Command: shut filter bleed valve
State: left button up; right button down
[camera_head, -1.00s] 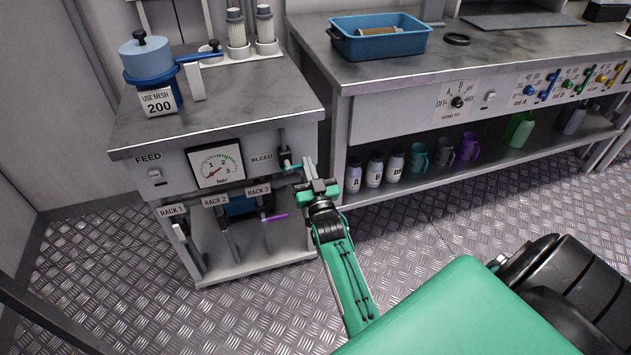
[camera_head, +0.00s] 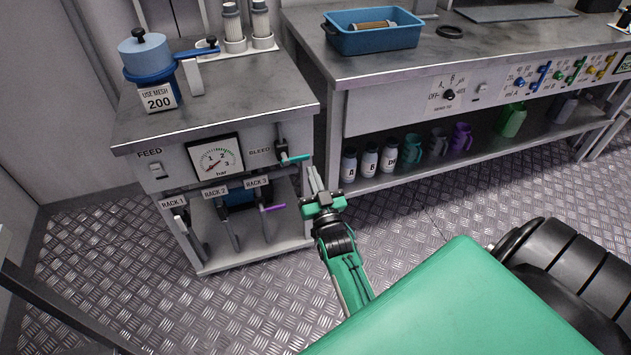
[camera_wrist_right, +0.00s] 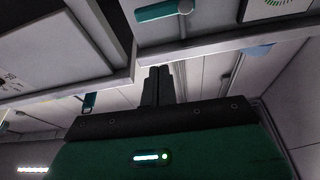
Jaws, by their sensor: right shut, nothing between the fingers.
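The lever sticks out to the right, close to level. It also shows in the right wrist view as a teal handle (camera_wrist_right: 163,11) at the top. My right gripper (camera_head: 313,172) is shut and empty, a little below and right of the lever, apart from it. Its closed fingers also show in the right wrist view (camera_wrist_right: 160,70). My left gripper is not in view.
A pressure gauge (camera_head: 216,159) sits left of the lever. The patterned floor in front is clear.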

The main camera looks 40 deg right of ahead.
jog(key=shift+v, duration=0.9)
